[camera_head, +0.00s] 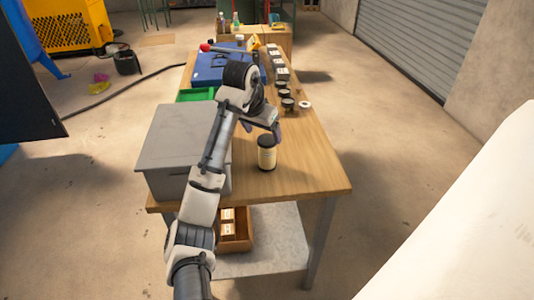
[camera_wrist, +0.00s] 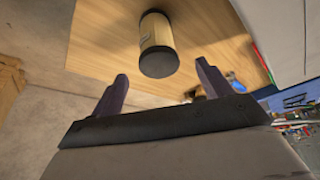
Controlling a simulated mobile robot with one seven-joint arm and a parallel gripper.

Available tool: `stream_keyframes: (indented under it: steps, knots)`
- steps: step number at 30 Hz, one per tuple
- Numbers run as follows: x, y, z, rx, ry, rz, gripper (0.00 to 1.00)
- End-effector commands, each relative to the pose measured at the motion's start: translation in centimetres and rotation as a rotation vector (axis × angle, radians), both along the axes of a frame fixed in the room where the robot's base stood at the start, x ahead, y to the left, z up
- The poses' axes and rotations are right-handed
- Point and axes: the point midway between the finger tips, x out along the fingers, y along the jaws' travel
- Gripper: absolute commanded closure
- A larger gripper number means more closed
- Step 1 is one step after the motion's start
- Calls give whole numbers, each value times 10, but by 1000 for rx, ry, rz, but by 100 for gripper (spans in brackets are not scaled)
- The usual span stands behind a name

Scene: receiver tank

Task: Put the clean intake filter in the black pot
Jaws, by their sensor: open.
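A cream cylinder with black ends (camera_head: 266,152), possibly the intake filter, stands upright near the front of the wooden table. It also shows in the wrist view (camera_wrist: 156,42), beyond and between my fingertips. My gripper (camera_head: 262,136) is open and empty, close above and behind the cylinder; I see no contact. Its two dark fingers show apart in the wrist view (camera_wrist: 162,72). A black pot-like container (camera_head: 127,62) stands on the floor at the back left. I cannot tell whether it is the black pot or whether its inside is empty.
A grey box (camera_head: 172,150) stands left of the cylinder, partly behind my arm. A green tray (camera_head: 195,94) and a blue case (camera_head: 212,68) lie behind it. Several small dark containers (camera_head: 287,103) line the table's right side. The table's front right (camera_head: 315,170) is clear.

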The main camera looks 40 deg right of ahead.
Motion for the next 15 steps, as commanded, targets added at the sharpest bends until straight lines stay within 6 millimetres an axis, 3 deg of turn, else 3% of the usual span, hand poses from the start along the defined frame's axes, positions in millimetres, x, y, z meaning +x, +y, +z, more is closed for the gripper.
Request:
stream_keyframes:
  steps: [7,15]
  knots:
    - [3,-14,-32,1,2,-1,21]
    - [4,-17,-39,0,1,0,21]
